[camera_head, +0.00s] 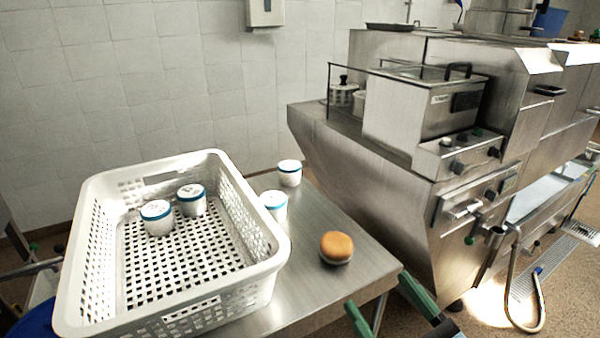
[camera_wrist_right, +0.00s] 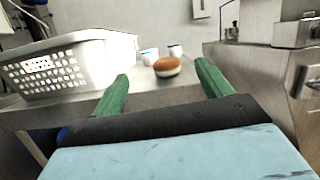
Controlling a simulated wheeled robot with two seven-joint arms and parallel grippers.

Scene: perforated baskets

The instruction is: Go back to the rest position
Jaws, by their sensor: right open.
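My right gripper (camera_head: 388,306) shows at the lower right of the head view, its two green fingers apart with nothing between them. It is in front of the steel table's near right corner. In the right wrist view the open green fingers of this gripper (camera_wrist_right: 160,88) point toward the table, with the bun beyond them. My left gripper is not clearly seen in either view.
A white perforated basket (camera_head: 267,262) on the steel table (camera_head: 335,290) holds two blue-rimmed cups (camera_head: 157,220) (camera_head: 191,201). Two more cups (camera_head: 289,174) (camera_head: 274,204) and a bun (camera_head: 336,247) are beside it. A steel fryer (camera_head: 395,190) stands to the right.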

